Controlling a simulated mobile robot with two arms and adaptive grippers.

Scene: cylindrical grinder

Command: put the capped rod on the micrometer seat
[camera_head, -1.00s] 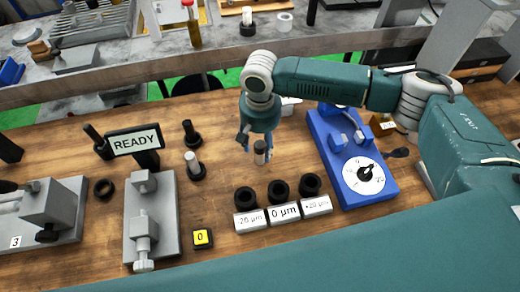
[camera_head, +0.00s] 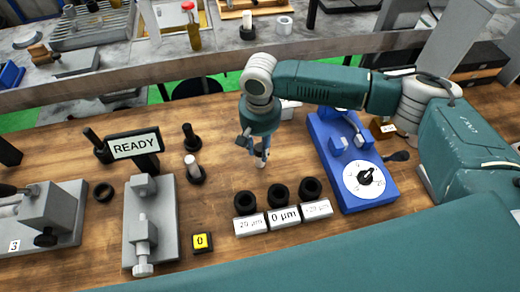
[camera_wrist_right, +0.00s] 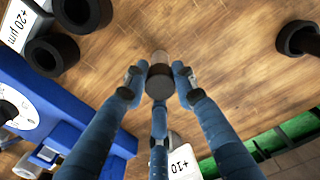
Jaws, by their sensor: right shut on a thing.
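My right gripper (camera_head: 261,158) hangs over the middle of the wooden bench, fingers down. In the right wrist view its fingers (camera_wrist_right: 160,85) are shut around a short rod with a dark cap and a grey section (camera_wrist_right: 159,80). In the head view the fingers largely cover the rod. A grey bench fixture (camera_head: 139,222) with facing posts stands at left below a READY display (camera_head: 134,143). A blue gauge with a white dial (camera_head: 365,178) stands to the right of the gripper. Which of the two carries the micrometer seat is not marked. My left gripper is not in view.
Three black ring holders (camera_head: 278,195) stand behind white µm labels (camera_head: 282,217) below the gripper. Another pale-topped rod (camera_head: 192,165) stands in a black base to its left. A yellow 0 button (camera_head: 202,242) sits at the front. Bare wood lies between.

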